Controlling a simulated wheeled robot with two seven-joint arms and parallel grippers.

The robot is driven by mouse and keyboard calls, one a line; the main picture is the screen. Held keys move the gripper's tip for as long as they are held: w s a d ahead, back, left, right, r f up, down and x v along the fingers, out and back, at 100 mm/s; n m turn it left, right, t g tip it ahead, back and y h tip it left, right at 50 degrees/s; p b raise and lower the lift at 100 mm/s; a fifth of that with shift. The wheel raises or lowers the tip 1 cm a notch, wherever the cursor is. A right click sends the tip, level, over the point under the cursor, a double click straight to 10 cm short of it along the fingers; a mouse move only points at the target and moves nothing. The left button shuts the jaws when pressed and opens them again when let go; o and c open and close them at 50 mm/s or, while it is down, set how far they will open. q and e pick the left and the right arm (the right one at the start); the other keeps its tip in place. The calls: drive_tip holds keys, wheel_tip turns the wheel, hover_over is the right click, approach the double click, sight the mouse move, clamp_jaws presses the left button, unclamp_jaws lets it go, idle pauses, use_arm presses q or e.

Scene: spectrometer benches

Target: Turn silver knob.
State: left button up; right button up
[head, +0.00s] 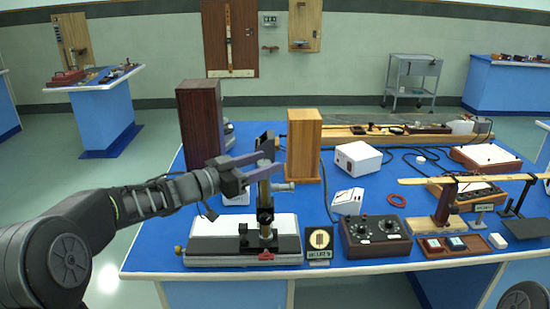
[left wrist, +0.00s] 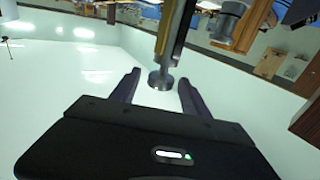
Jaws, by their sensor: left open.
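A small round silver knob (left wrist: 160,80) on a short stem shows in the left wrist view, at the end of a dark and brass-coloured post. It sits between the two fingers of my left gripper (left wrist: 158,86), with a visible gap on each side. In the head view my left gripper (head: 266,164) is open at the upper part of an upright instrument post (head: 265,192) on a white-topped base (head: 215,226). My right gripper is not in view.
A dark wooden box (head: 198,120) and a lighter wooden box (head: 303,145) stand behind the post on the blue bench (head: 160,240). A dial box (head: 375,237) and a small framed plate (head: 320,241) stand to the right. A silver cylinder (left wrist: 228,20) shows near the post.

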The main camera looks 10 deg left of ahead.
use_arm(q)
drive_tip(key=x, duration=0.3)
drive_tip(key=shift+w+d, duration=0.3)
clamp_jaws()
idle(0.4)
